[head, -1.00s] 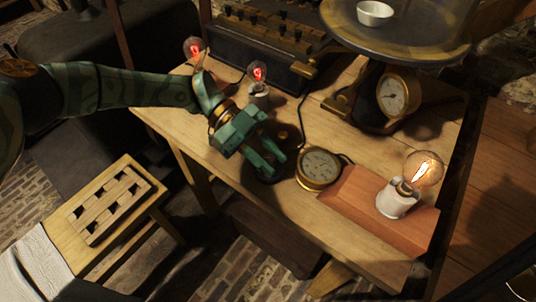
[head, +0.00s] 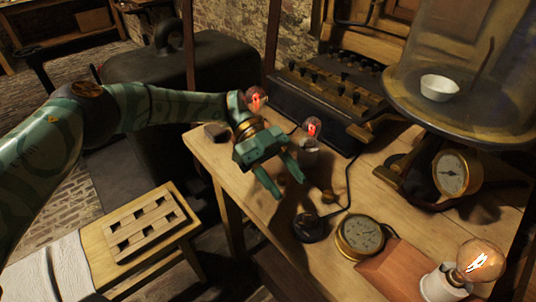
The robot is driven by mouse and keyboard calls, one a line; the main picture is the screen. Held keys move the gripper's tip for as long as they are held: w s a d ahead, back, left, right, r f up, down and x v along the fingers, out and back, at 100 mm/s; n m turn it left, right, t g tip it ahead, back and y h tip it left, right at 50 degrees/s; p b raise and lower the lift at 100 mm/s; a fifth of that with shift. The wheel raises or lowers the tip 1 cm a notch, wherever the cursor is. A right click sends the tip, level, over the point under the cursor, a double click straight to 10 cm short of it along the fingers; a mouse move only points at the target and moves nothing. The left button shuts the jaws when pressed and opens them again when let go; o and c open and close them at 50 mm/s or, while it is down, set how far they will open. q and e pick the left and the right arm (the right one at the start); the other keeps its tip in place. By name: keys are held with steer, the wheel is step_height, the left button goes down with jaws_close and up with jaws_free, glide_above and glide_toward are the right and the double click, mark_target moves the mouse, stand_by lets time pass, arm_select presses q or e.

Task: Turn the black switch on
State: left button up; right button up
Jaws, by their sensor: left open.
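The black switch (head: 309,228) is a round dark base on the wooden table (head: 284,212), just left of the brass gauge. Its lever is too dark and small for me to tell its position. A small brass knob (head: 328,196) shows just behind it. My left gripper (head: 289,186) is green, open and empty. Its fingers point down toward the switch from behind and to the left, and appear apart from it. My right gripper is not in view.
A brass gauge (head: 359,237) and a clear bulb (head: 480,260) glowing on a white holder stand to the right. A glass dome (head: 455,60) and dial (head: 450,174) are behind. A slotted wooden block (head: 145,225) lies left.

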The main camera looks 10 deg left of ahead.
arm_select(q)
steer(key=b+v, duration=0.1)
steer(key=v, duration=0.6)
steer(key=shift+b, duration=0.3)
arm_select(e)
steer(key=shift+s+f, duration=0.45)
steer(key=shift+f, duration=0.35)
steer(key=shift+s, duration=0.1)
